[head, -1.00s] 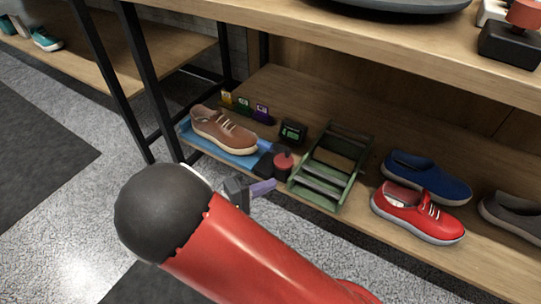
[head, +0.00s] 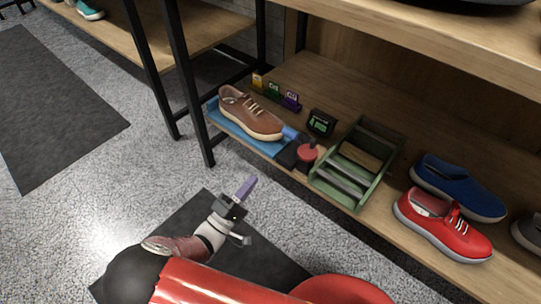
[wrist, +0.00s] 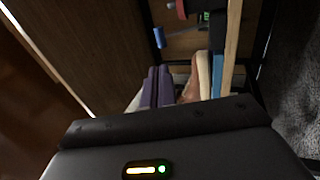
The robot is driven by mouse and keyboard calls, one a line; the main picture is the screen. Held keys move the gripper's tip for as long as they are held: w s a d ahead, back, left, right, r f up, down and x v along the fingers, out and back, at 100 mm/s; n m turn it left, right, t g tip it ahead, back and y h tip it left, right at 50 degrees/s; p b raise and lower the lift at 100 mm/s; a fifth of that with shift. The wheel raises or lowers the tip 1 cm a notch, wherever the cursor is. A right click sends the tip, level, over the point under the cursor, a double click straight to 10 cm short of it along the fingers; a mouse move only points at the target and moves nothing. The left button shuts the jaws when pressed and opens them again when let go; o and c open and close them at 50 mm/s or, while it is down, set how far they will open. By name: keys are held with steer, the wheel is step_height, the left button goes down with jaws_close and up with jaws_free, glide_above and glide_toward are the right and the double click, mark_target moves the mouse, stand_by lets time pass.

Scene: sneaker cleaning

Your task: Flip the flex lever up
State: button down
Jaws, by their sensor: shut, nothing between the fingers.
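A small station on the lower shelf has a black base (head: 288,154), a red round knob (head: 307,153) and a short blue cylinder (head: 291,133) beside the brown shoe's toe. The blue cylinder looks like the lever and stands out above the base. It also shows in the wrist view (wrist: 159,37). Its exact angle is hard to tell. My gripper (head: 247,186), with purple fingers, is in front of the shelf, over the floor and apart from the station. Its fingers (wrist: 156,88) are together and empty in the wrist view.
A brown shoe (head: 252,114) sits on a blue tray (head: 228,126). A small display (head: 321,123) and a green rack (head: 347,187) stand near the station. Red (head: 440,228) and blue (head: 455,187) shoes are at right. The upper shelf overhangs. Open floor lies left.

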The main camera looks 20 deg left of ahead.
mark_target(289, 132)
steer(key=x, duration=1.3)
steer(key=shift+w+d, duration=0.15)
steer(key=shift+w, duration=0.15)
steer(key=shift+r, duration=0.2)
steer(key=shift+w+d+r+g+p, duration=0.15)
steer(key=shift+r+g+p, duration=0.1)
steer(key=shift+r+p, duration=0.15)
steer(key=shift+w+d+r+g+p, duration=0.1)
steer(key=shift+w+r+g+p, duration=0.15)
steer(key=shift+p, duration=0.25)
steer(key=w+r+g+p, duration=0.1)
steer(key=p, duration=0.1)
steer(key=w+d+r+g+y+p, duration=0.1)
steer(key=p, duration=0.1)
steer(key=shift+w+r+g, duration=0.3)
steer(key=shift+w+g, duration=0.05)
steer(key=shift+g, duration=0.05)
steer(key=w+d+r+g+y+p, duration=0.1)
steer(key=w+d+g+y+p, duration=0.1)
steer(key=w+g, duration=0.4)
steer(key=shift+w+d+g+y, duration=0.4)
steer(key=shift+w+d+y, duration=0.25)
steer(key=shift+w, duration=0.2)
steer(key=shift+r, duration=0.15)
